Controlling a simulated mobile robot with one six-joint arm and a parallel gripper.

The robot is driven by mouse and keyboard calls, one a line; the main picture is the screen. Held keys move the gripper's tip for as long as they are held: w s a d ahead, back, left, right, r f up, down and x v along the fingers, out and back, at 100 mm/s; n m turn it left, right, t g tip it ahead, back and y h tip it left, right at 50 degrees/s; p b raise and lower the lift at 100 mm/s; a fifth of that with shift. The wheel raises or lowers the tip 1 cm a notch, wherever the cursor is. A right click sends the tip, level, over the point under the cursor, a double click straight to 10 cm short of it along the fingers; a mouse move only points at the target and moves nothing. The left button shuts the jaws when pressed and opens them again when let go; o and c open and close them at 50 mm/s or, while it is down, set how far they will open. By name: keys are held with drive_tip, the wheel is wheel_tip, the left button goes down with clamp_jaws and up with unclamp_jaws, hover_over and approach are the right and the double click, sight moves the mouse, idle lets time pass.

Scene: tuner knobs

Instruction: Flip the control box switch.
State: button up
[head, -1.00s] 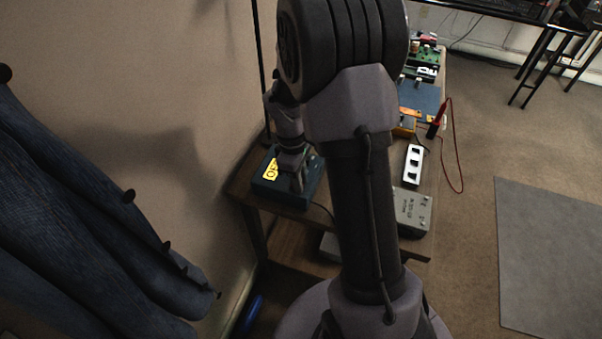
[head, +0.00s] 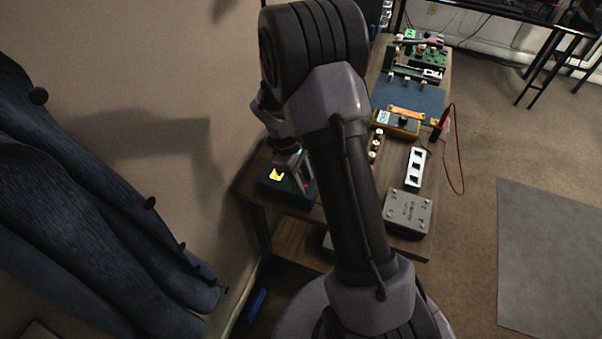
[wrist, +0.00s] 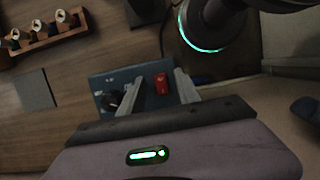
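The control box (head: 272,193) is a dark teal box with a yellow label (head: 277,175), at the left end of the wooden table in the head view. My gripper (head: 300,181) hangs over it and hides part of its top. In the wrist view the box (wrist: 98,83) shows a red switch (wrist: 162,84) and a round black knob (wrist: 110,100) to its left. My gripper (wrist: 160,78) is open there, one finger on each side of the red switch. I cannot tell how high the fingertips are above the box or whether they touch the switch.
On the wooden table (head: 322,218) are a grey metal box (head: 408,214), a white strip with black openings (head: 415,167), a yellow meter (head: 396,122) and a blue mat (head: 424,98). A wall stands close on the left, with dark blue cloth (head: 95,215) hanging there.

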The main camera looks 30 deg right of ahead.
drive_tip(key=p+v, duration=0.6)
drive_tip(key=v, duration=1.1)
drive_tip(key=shift+a+r, duration=0.15)
